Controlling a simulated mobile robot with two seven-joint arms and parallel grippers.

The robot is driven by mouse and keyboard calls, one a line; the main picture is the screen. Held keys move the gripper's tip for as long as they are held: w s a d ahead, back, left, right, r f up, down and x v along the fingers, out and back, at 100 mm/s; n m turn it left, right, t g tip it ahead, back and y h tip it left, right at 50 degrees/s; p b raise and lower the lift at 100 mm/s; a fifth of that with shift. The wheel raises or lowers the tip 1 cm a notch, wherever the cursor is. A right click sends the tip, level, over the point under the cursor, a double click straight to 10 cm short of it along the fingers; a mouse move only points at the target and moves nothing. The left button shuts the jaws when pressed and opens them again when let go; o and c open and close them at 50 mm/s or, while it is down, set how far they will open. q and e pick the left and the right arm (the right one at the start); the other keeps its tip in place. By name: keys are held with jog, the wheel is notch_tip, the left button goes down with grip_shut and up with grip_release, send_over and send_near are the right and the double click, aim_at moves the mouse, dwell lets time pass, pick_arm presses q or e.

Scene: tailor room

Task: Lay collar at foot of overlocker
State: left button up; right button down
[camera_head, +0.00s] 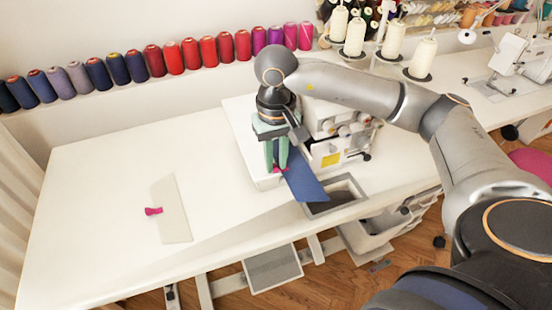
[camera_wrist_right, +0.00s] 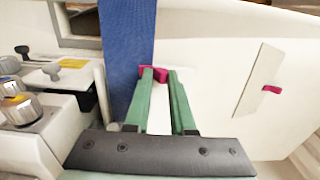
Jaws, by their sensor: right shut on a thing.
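A flat blue strip of cloth (camera_head: 304,180), likely the collar, is beside the front of the white overlocker (camera_head: 326,150). It also runs up the right wrist view (camera_wrist_right: 127,50). A pink clip (camera_wrist_right: 146,71) sits at its near end. My right gripper (camera_head: 277,168) points down at the overlocker's left side, its green fingers (camera_wrist_right: 161,74) shut on the pink clip. I cannot tell whether the strip rests fully on the surface. A cream flat piece (camera_head: 173,208) with another pink clip (camera_head: 153,211) lies apart on the table. My left gripper is not in view.
The white table (camera_head: 110,190) is mostly clear on the left. A recessed tray (camera_head: 345,190) is in front of the overlocker. Thread spools (camera_head: 190,53) line the back shelf, and white cones (camera_head: 423,57) stand behind the overlocker. A sewing machine (camera_head: 510,52) is at right.

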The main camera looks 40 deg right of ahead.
jog(key=c, duration=0.7)
grip_release()
jog(key=shift+r, duration=0.15)
